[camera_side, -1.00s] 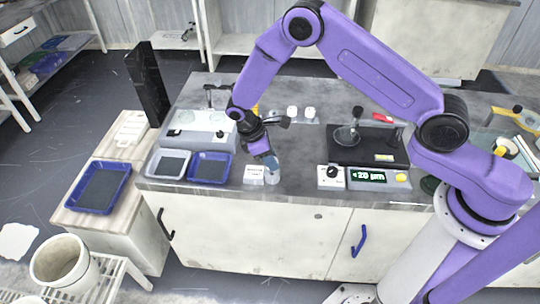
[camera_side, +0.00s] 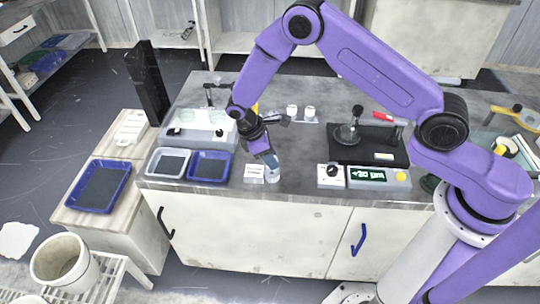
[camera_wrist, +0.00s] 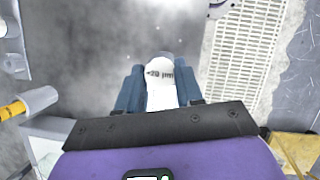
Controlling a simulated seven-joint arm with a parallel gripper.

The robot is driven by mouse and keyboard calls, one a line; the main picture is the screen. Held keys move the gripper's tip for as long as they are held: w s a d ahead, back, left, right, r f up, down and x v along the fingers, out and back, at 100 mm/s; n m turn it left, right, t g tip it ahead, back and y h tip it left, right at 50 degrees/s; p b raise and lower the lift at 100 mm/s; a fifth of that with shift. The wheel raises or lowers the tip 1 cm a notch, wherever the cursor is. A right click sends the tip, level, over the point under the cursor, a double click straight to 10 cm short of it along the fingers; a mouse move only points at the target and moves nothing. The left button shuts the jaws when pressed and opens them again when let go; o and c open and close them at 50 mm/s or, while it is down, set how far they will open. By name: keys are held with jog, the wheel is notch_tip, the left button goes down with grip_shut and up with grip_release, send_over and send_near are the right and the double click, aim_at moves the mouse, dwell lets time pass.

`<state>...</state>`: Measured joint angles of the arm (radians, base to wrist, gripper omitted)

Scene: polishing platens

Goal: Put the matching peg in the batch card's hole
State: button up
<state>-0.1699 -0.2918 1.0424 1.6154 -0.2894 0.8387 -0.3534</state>
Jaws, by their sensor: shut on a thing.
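My gripper (camera_side: 270,160) points down at the front of the bench. In the wrist view its blue fingers (camera_wrist: 160,92) are shut on a pale bottle-like piece (camera_wrist: 160,90) with a label that reads about "20 µm". The held piece shows in the side view as a pale, translucent cylinder (camera_side: 273,174) at the bench's front. A small white card (camera_side: 254,174) with dark print stands just to its left. A green display (camera_side: 367,174) also shows about "20 µm". I cannot make out any peg or hole in the card.
A white tray (camera_side: 169,155) and a blue tray (camera_side: 230,167) lie left of the card. Two white-topped pieces (camera_side: 300,112) stand behind the gripper. A small white box with a black knob (camera_side: 331,171) and a black plate (camera_side: 369,137) are to the right.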

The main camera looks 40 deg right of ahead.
jog(key=shift+f, duration=1.55)
jog(key=o, duration=1.1)
jog(key=v, duration=1.7)
jog(key=shift+r, duration=0.2)
